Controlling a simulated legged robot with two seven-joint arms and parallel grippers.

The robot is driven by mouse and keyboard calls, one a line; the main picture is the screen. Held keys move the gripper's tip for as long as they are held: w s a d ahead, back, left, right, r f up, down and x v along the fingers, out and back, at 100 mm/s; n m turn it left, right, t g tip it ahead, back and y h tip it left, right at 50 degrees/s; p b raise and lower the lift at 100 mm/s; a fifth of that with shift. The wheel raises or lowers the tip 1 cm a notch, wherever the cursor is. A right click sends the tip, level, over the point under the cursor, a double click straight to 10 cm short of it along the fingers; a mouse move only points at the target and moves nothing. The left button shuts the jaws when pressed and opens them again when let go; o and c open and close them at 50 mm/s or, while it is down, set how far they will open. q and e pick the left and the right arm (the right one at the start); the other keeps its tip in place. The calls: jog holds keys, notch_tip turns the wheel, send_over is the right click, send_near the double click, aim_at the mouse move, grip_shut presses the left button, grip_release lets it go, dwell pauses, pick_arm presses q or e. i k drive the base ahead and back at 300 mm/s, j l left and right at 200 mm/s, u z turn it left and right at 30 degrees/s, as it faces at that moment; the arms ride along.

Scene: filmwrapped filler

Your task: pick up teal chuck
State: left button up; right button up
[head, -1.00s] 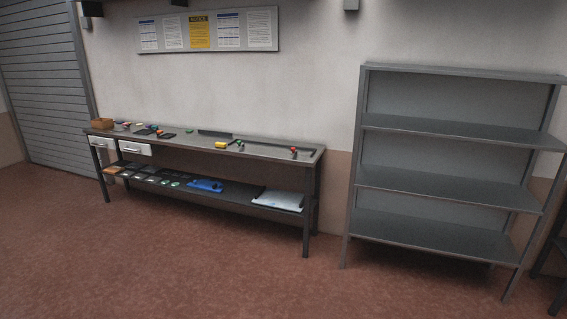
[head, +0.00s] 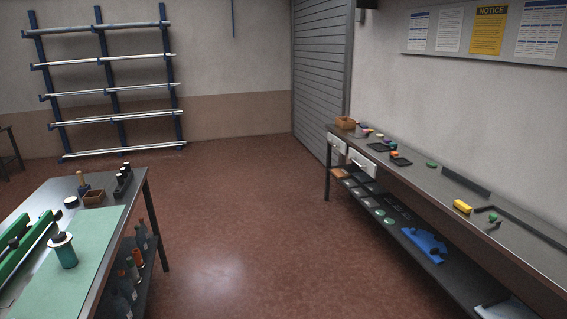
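A teal cylindrical thing (head: 67,257) with a pale disc and a dark top stands upright on a green mat (head: 98,238) on the left bench (head: 139,184). It looks like the teal chuck, though it is small in the picture. Neither of my grippers is in view.
A long green tool (head: 30,245) lies left of the mat. Bottles fill the shelf below. A long bench (head: 418,187) with small items runs along the right wall. Open red floor (head: 233,215) lies between the benches.

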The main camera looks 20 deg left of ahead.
aim_at(65, 250)
jog(key=i+j+u, duration=0.2)
jog(key=i+u, duration=0.15)
jog(key=u, duration=0.15)
jog(key=i+u, duration=0.35)
jog(key=u, duration=0.15)
jog(key=i+u, duration=0.5)
jog(key=i+l+u, duration=0.25)
jog(key=u, duration=0.25)
jog(key=i+l+u, duration=0.25)
jog(key=u, duration=0.2)
jog(key=i+l+u, duration=0.2)
jog(key=l+u, duration=0.3)
